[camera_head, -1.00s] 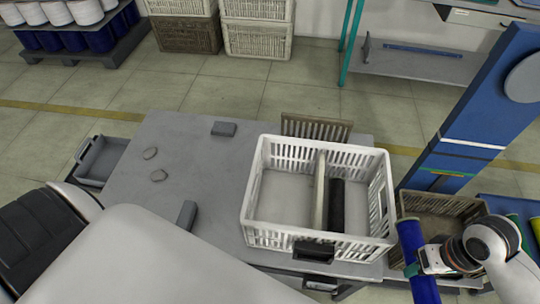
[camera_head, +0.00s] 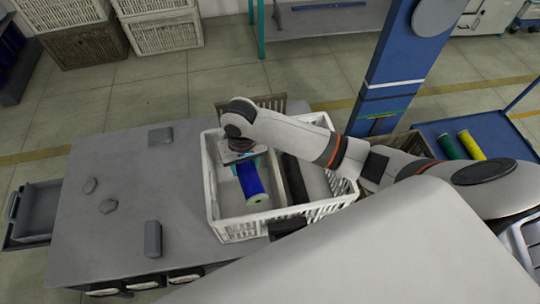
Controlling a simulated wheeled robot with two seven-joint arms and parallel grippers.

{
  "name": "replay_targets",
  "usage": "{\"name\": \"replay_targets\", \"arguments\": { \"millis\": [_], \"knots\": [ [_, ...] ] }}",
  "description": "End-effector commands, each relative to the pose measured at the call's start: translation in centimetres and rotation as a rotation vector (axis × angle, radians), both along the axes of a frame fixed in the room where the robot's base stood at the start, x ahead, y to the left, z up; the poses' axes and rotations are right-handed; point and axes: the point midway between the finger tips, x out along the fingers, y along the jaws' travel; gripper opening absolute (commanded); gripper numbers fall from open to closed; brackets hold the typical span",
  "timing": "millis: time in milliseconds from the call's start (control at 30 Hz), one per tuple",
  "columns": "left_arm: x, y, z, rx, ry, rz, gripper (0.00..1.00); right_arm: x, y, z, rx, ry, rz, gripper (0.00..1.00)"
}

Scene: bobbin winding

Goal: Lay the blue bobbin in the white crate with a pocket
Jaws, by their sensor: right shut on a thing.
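The blue bobbin (camera_head: 250,182) is in the head view, over the left compartment of the white crate (camera_head: 240,230). My right gripper (camera_head: 242,160) is shut on it, coming from above. The bobbin lies lengthwise, with its pale end toward me. I cannot tell whether it touches the crate floor. A divider splits the crate, and a black roll (camera_head: 294,180) lies to the right of it. My right arm hides part of the crate's back and right side. My left gripper is not in view.
The crate stands on a grey table (camera_head: 110,240) with small grey blocks (camera_head: 153,238) on its left part. A blue-topped cart with a green bobbin (camera_head: 446,146) and a yellow bobbin (camera_head: 471,145) is at the right. A blue post (camera_head: 395,80) rises behind the crate.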

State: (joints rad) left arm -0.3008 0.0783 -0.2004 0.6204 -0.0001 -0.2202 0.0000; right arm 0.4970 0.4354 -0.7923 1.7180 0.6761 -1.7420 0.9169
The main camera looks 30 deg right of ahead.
Motion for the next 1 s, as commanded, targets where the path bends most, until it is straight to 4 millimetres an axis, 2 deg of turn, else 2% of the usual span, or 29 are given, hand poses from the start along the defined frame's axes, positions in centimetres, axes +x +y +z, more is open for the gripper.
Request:
{"name": "replay_targets", "arguments": {
  "millis": [33, 100, 367, 467, 800, 1000],
  "knots": [
    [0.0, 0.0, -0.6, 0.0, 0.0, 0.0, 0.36, 0.7, 1.0, -1.0, -0.007, 0.0, -0.066, 0.18],
    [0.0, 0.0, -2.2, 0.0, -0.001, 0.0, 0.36, 1.2, 1.7, -3.1, -0.021, 0.001, -0.137, 0.18],
    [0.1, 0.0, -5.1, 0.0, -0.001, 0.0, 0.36, 1.4, 1.8, -6.3, -0.026, -0.001, -0.162, 0.18],
    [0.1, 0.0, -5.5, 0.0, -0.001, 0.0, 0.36, 1.4, 1.8, -7.0, -0.026, -0.001, -0.163, 0.18],
    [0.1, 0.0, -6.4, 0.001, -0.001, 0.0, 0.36, 1.4, 1.7, -12.4, -0.026, -0.001, -0.161, 0.18],
    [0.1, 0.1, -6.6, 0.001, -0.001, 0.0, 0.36, 1.3, 1.7, -13.9, -0.026, -0.001, -0.161, 0.18]
  ]
}}
